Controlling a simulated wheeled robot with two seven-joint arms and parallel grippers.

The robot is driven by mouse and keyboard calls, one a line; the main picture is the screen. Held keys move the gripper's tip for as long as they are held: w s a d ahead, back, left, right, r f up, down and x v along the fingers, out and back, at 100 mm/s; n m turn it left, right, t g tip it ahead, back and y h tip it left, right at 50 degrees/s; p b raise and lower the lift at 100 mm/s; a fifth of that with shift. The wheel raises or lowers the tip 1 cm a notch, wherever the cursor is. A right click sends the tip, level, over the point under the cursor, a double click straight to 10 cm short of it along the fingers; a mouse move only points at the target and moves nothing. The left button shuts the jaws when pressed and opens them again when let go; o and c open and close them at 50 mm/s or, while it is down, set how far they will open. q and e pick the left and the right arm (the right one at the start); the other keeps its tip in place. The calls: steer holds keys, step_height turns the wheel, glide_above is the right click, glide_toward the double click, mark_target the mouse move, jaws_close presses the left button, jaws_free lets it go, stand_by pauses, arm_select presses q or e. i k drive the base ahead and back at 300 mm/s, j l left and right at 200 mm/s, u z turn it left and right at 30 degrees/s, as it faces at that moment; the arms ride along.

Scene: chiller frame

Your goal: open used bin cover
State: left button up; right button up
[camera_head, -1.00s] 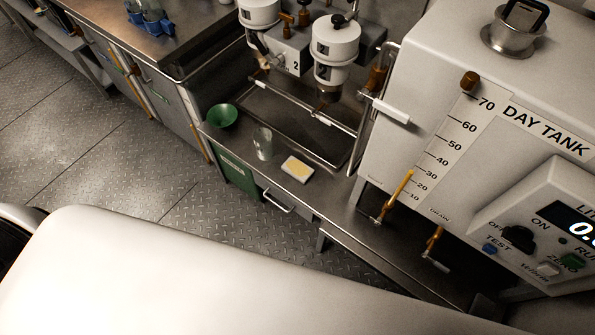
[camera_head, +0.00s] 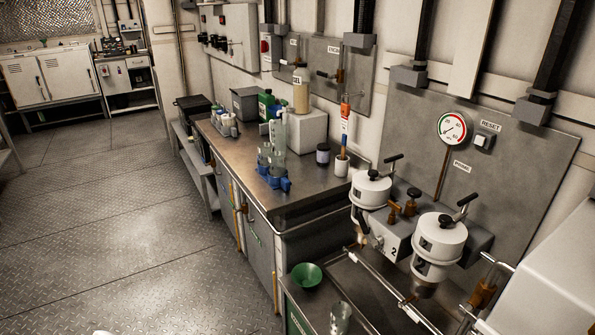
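I cannot make out for certain which thing is the used bin, and no label with that word is readable. A dark box with a flat black top (camera_head: 195,104) stands on a low grey stand at the far end of the metal bench; its top looks closed. A green front panel (camera_head: 297,318) shows under the near counter at the bottom edge, mostly cut off.
The metal bench (camera_head: 243,160) carries blue-based glassware (camera_head: 272,168), bottles and a white block. A green bowl (camera_head: 307,275) and a clear glass (camera_head: 340,318) stand near two white filter housings (camera_head: 438,246). The metal floor (camera_head: 130,220) on the left is open.

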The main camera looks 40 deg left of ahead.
mark_target(252, 90)
steer(key=u, duration=1.65)
steer(key=i+j+u, duration=0.45)
steer(key=i, duration=0.35)
steer(key=i+j+u, duration=0.2)
steer(key=i, duration=2.3)
steer(key=i+j+z, duration=0.1)
steer(key=i, duration=0.45)
steer(key=i+j+z, duration=0.15)
steer(key=i, duration=0.4)
steer(key=i+j+z, duration=0.1)
steer(key=i, duration=0.4)
steer(key=j, duration=0.1)
